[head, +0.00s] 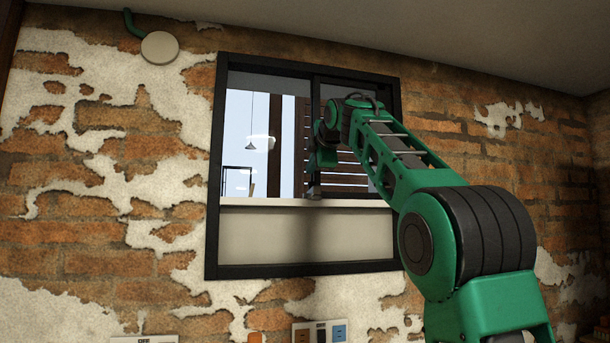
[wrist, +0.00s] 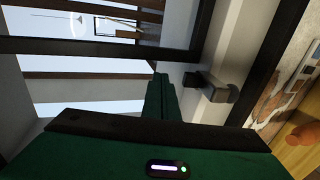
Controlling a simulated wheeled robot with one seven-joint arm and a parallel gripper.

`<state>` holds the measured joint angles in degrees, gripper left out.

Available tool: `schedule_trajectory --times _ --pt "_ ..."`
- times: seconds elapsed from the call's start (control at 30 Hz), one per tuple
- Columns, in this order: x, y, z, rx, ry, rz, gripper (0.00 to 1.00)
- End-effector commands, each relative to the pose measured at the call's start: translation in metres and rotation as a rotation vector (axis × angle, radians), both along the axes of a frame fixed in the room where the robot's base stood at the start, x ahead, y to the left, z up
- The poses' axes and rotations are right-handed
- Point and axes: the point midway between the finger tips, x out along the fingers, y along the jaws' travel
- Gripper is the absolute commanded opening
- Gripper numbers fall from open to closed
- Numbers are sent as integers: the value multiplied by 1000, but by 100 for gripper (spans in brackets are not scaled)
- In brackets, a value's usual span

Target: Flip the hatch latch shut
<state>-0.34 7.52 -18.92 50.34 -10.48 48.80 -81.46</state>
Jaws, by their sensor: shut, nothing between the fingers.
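The hatch (head: 213,185) is a dark-framed window opening in the brick wall, with a pale panel (head: 270,236) along its lower part. In the wrist view a dark latch (wrist: 216,91) sticks out from the pale strip (wrist: 222,45) beside the dark frame. My gripper's green fingers (wrist: 163,97) are together, with nothing held between them. They lie just left of the latch in that picture; I cannot tell whether they touch it. In the head view my gripper (head: 318,180) is at the opening, low near the sill, and the latch is hard to make out.
A round white cover (head: 160,47) with a green pipe is on the wall at upper left. A switch panel (head: 320,333) is below the hatch. An orange knob-like thing (wrist: 302,135) shows at lower right in the wrist view. A hanging lamp (head: 251,145) shows through the opening.

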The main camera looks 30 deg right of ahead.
Motion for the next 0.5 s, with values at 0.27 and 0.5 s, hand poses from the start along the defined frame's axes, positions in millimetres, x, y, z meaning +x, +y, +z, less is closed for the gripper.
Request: schedule_trajectory --times 0.27,0.5 --pt "-48 7 10 3 -2 -2 0" --pt "-85 13 16 2 -2 -5 0"
